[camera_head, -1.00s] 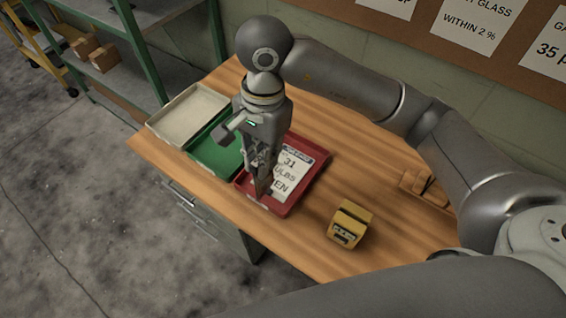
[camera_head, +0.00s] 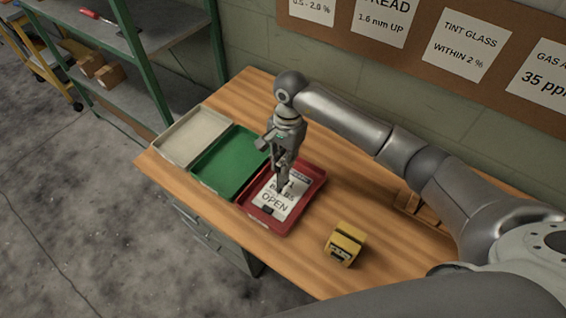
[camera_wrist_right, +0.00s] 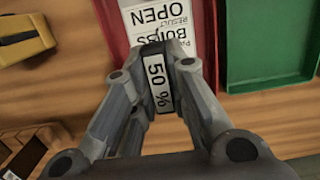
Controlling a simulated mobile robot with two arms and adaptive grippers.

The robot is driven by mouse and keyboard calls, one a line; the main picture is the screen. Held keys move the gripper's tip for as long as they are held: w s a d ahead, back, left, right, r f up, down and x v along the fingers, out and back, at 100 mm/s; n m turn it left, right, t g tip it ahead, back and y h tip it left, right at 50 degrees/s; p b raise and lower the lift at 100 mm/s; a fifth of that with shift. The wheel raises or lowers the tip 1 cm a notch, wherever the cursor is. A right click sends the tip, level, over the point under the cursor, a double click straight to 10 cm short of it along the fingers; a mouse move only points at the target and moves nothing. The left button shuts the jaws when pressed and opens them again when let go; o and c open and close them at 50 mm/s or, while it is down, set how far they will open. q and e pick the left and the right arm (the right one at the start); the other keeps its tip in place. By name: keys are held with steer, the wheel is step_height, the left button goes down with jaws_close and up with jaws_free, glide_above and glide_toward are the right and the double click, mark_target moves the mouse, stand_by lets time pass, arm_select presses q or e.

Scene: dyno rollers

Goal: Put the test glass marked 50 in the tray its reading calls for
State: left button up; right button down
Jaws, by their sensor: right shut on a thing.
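The test glass (camera_wrist_right: 157,82), a dark-framed piece with a white label reading "50 %", sits between the fingers of my right gripper in the wrist view. My right gripper (camera_head: 281,188) is shut on it, above the red tray (camera_head: 309,201). The fingers mostly hide the glass in the head view. My left gripper is not in view.
A yellow meter (camera_head: 346,244) stands on the wooden table right of the red tray. A wooden rack (camera_head: 410,203) is partly hidden by my right arm. A wall sign (camera_head: 466,47) reads "TINT GLASS WITHIN 2 %". A green-framed shelf (camera_head: 150,30) stands beyond the table's left end.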

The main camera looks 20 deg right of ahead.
steer(key=shift+s+a+f+p, duration=0.1)
steer(key=shift+f+p, duration=0.2)
steer(key=shift+f, duration=0.8)
steer(key=c, duration=1.4)
jaws_free()
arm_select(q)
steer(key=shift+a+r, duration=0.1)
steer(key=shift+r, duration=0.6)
arm_select(e)
steer(key=shift+r, duration=0.4)
steer(key=r+b, duration=0.1)
steer(key=r, duration=0.2)
steer(key=r+b, duration=0.1)
steer(key=r, duration=0.2)
steer(key=w+d+r+b, duration=0.1)
steer(key=r, duration=0.3)
steer(key=shift+b, duration=0.4)
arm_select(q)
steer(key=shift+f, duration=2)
arm_select(e)
steer(key=shift+d+r, duration=0.1)
steer(key=shift+r, duration=0.45)
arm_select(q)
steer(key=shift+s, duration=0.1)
arm_select(e)
steer(key=shift+s, duration=0.1)
